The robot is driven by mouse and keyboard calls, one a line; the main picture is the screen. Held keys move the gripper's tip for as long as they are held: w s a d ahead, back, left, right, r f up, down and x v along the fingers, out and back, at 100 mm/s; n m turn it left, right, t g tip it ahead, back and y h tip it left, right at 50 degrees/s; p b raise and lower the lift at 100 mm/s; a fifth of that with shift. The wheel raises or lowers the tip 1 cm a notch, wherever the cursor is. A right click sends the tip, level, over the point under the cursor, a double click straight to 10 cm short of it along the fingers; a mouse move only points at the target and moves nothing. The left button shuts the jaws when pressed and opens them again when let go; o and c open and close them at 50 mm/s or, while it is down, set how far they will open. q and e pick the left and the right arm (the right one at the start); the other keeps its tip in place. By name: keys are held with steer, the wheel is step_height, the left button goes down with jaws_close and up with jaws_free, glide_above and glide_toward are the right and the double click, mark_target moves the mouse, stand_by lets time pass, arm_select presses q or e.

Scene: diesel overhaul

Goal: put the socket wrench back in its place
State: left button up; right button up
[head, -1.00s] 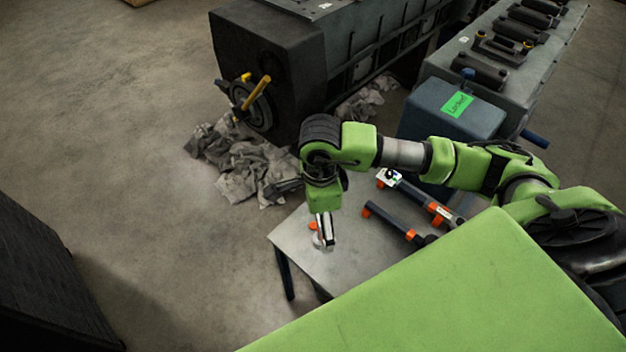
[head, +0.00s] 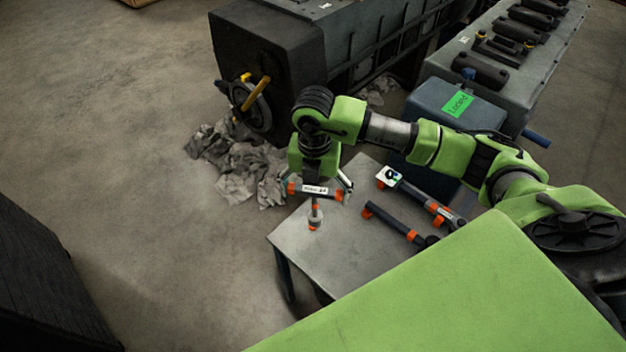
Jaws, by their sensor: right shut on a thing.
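The socket wrench (head: 315,190) looks like a T-handled tool with a dark, orange-ended bar, a white label on it, and a short shaft down to a grey socket with orange. My right gripper (head: 320,186) is shut on its bar, over the back left part of the grey table (head: 330,258). The bar lies roughly level and across the picture, with the shaft pointing down. I cannot tell whether the socket end touches the table top. My left gripper is not in view.
Two dark tools with orange parts lie on the table's right: a shorter one (head: 393,221) and a longer one (head: 421,197). Behind stand a blue box (head: 425,105) with a green label and a dark engine block (head: 268,50). Crumpled grey cloths (head: 235,165) lie on the floor.

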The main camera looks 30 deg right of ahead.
steer(key=m, duration=0.2)
steer(key=w+m, duration=0.1)
steer(key=m, duration=0.3)
steer(key=shift+w+d+r, duration=0.1)
steer(key=shift+w+d, duration=0.25)
steer(key=f+m+b, duration=0.2)
steer(key=w+f+m+b, duration=0.1)
steer(key=f+m+b, duration=0.1)
steer(key=f, duration=0.1)
steer(key=f+m+b, duration=0.2)
steer(key=shift+w+d+f+m, duration=0.25)
steer(key=shift+w+m, duration=0.05)
steer(key=shift+r, duration=0.1)
stand_by(0.4)
steer(key=shift+f+b, duration=0.75)
steer(key=shift+f, duration=0.5)
steer(key=o, duration=1.8)
